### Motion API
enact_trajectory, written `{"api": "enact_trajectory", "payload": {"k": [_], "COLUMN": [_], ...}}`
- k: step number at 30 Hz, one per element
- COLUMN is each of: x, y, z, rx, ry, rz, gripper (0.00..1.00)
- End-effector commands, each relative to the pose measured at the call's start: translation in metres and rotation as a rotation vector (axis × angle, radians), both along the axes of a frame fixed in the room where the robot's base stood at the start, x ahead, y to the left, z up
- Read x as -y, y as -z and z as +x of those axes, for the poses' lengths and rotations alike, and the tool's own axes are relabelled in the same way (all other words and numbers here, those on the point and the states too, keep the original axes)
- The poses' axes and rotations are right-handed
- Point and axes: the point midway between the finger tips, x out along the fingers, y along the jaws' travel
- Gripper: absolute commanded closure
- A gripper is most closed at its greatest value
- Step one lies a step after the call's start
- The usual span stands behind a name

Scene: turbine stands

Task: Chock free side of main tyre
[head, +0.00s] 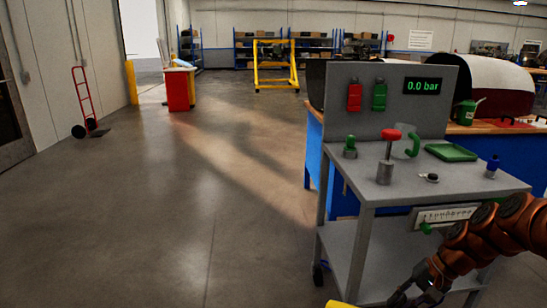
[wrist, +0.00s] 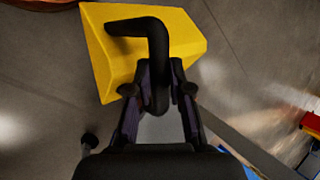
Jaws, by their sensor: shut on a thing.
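My gripper (wrist: 160,80) is shut on the black bent handle of a yellow wheel chock (wrist: 110,65). The chock is a yellow wedge-like block and hangs beyond the fingertips over the grey floor. In the head view my gripper (head: 408,297) is low at the bottom edge, partly cut off. Only a small yellow corner of the chock (head: 343,304) shows there. I make out no main tyre in either view.
A grey cart (head: 355,180) with a 0.0 bar panel stands close at right, beside my arm. A blue workbench (head: 314,155) is behind it. A red hand truck (head: 84,100) and a yellow frame (head: 276,66) stand farther off. The left and middle floor is clear.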

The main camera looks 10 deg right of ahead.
Motion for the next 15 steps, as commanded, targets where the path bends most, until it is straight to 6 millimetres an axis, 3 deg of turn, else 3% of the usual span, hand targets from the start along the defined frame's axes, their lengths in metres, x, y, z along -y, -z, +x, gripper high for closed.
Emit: {"api": "enact_trajectory", "payload": {"k": [15], "x": [-0.075], "y": [-0.030], "z": [0.075], "rx": [0.006], "ry": [-0.289], "rz": [-0.002], "gripper": [1.00]}}
